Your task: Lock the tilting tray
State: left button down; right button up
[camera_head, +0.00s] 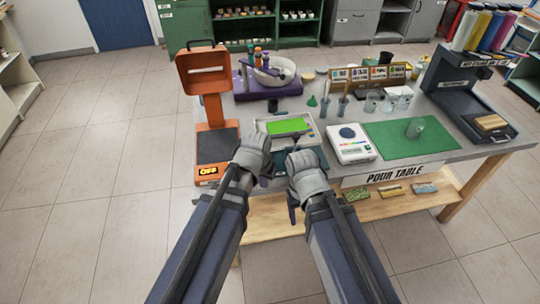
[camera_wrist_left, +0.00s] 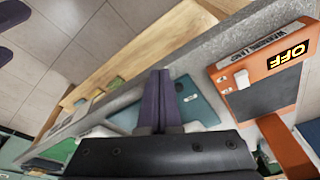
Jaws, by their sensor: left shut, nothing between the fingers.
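A white-rimmed tray (camera_head: 311,130) with a bright green surface sits at the front middle of the pour table. A teal plate (camera_head: 313,158) lies in front of it, partly hidden by my grippers. In the left wrist view the teal plate (camera_wrist_left: 204,112) shows small pale slots or marks. My left gripper (camera_head: 264,180) is at the table's front edge, by the plate; its fingers (camera_wrist_left: 159,76) are together and empty. My right gripper (camera_head: 292,203) is to its right, in front of the plate; its fingers are too small to judge. I cannot make out a lock.
An orange stand (camera_head: 203,115) with an OFF display is close on the left. A white scale (camera_head: 350,148) and green mat (camera_head: 408,139) are on the right. Cups and a purple turntable (camera_head: 266,91) stand behind. A wooden shelf (camera_head: 385,207) runs below.

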pick_arm(q)
notch_tip(320, 180, up, 5)
jog(key=w+p, duration=0.2)
jog(key=p, duration=0.1)
jog(key=shift+w+a+r+t, duration=0.2)
jog(key=shift+w+a+t, duration=0.1)
jog(key=shift+w, duration=0.1)
pick_arm(e)
notch_tip(320, 180, up, 5)
pick_arm(q)
jog(key=shift+f, duration=0.2)
pick_arm(e)
jog(key=shift+f, duration=0.2)
pick_arm(q)
jog(key=b+x, duration=1)
jog(key=shift+w+d+f, duration=0.1)
jog(key=shift+d+f, duration=0.05)
jog(key=shift+f, duration=0.1)
jog(key=w, duration=0.2)
jog(key=shift+w+d, duration=0.55)
jog(key=shift+w, duration=0.3)
pick_arm(e)
notch_tip(320, 180, down, 10)
